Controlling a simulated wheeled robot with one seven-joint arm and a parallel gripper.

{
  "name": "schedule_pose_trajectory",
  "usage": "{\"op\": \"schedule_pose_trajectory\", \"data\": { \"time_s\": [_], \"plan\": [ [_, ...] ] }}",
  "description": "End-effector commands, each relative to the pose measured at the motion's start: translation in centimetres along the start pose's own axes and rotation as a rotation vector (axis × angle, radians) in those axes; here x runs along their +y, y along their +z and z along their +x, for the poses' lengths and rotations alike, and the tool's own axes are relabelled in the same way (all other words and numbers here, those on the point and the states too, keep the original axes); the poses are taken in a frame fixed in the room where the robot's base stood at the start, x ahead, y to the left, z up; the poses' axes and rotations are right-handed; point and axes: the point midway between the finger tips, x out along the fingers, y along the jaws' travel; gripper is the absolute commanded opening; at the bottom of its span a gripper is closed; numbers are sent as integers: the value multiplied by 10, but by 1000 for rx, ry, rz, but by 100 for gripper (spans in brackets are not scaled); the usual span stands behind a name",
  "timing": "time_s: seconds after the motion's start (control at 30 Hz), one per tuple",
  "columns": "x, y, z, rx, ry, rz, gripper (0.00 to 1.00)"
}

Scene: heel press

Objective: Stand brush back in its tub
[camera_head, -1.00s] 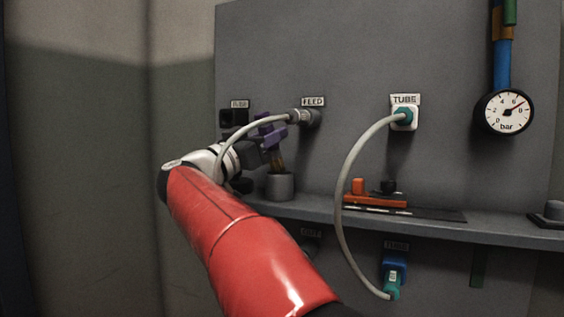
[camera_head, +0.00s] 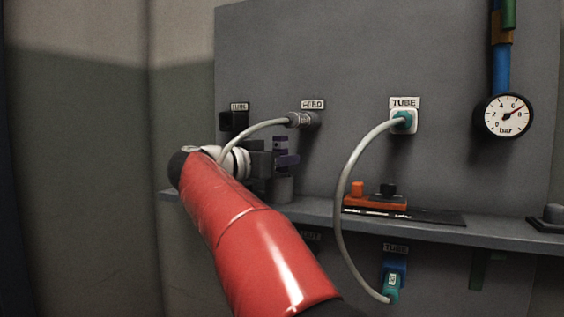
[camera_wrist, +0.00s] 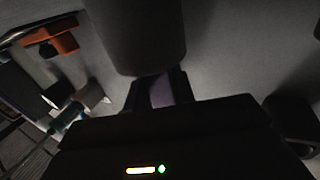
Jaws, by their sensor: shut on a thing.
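The brush (camera_head: 281,146) shows as a purple handle, upright above the tub. My gripper (camera_head: 284,160) is shut on it; a strip of purple also shows between the fingers in the wrist view (camera_wrist: 162,92). The grey round tub (camera_head: 281,189) stands on the shelf directly below the fingers, its left side partly hidden by my gripper. The brush's bristles do not show now; its lower end is at the tub's mouth, but how deep it sits I cannot tell. A large dark round shape (camera_wrist: 138,38), likely the tub, fills the top middle of the wrist view.
A pale hose runs from the FEED fitting (camera_head: 303,119) down behind my wrist. Another hose (camera_head: 345,190) hangs from the TUBE socket (camera_head: 403,121) to a lower one, crossing the shelf (camera_head: 440,226). An orange tool (camera_head: 374,202) lies right of the tub. A gauge (camera_head: 509,116) hangs at right.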

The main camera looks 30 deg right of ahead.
Motion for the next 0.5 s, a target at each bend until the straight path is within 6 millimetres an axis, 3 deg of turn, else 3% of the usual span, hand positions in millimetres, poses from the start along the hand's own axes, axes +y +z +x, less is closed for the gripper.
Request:
{"op": "schedule_pose_trajectory", "data": {
  "time_s": [0.37, 0.4, 0.5],
  "plan": [
    [0, 4, 0, 1, 0, -2, 2],
    [0, 4, 0, 1, 0, -1, 30],
    [0, 4, 0, 1, 0, -1, 43]
  ]
}}
